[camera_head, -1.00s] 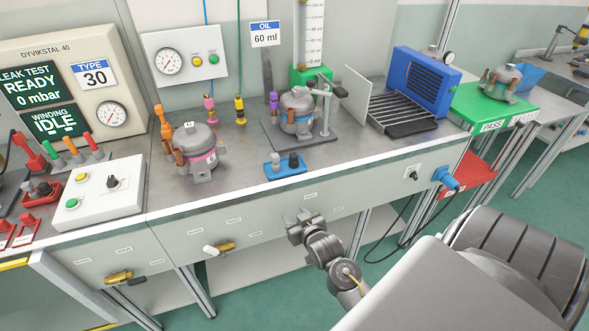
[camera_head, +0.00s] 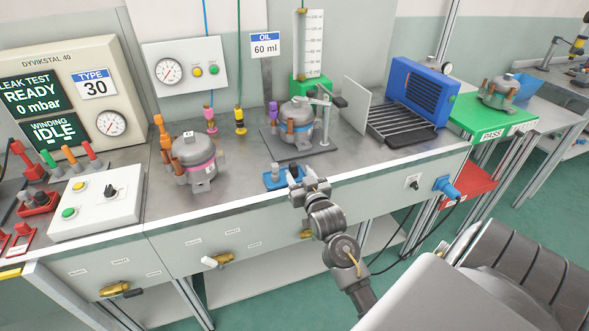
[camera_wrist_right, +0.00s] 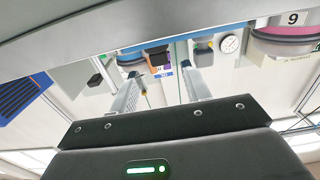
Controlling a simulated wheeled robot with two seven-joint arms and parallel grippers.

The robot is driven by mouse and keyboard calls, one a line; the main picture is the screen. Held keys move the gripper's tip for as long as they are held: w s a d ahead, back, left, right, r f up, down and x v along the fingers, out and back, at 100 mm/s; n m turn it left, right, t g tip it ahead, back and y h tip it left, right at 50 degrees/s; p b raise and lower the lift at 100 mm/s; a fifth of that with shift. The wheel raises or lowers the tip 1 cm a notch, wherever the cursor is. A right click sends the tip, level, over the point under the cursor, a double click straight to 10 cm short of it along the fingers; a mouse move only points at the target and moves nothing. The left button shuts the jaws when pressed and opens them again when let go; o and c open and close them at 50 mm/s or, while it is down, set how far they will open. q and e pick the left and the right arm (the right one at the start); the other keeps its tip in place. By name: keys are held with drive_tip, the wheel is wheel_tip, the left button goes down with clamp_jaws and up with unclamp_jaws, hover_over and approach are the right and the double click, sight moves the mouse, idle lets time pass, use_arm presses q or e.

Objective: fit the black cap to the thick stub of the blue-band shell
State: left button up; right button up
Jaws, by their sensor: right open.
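The grey blue-band shell (camera_head: 297,120) stands on a dark plate mid-bench; its band is small and faint here. Orange-brown stubs stand at its side, and I cannot tell which is thick. The black cap (camera_head: 294,173) sits on a small blue holder (camera_head: 272,181) at the bench's front edge, next to a blue cap. My right gripper (camera_head: 309,184) is open and empty, just in front of the holder, partly covering the holder and the black cap. In the right wrist view its two fingers (camera_wrist_right: 158,88) stand apart. My left gripper is out of view.
A pink-band shell (camera_head: 194,160) stands to the left, near a white button box (camera_head: 98,203). A blue finned unit (camera_head: 425,90) stands at the right, and another shell (camera_head: 498,93) on a green table. Brass valves line the bench front. Bench between the shells is clear.

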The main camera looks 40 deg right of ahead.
sight(295, 168)
drive_tip(key=shift+w+d, duration=0.1)
drive_tip(key=shift+w, duration=0.2)
drive_tip(key=x, duration=0.2)
drive_tip(key=p+x, duration=0.1)
drive_tip(key=x, duration=0.1)
drive_tip(key=shift+w+d+f, duration=0.15)
drive_tip(key=shift+w+f, duration=0.1)
clamp_jaws()
drive_tip(key=shift+r, duration=0.1)
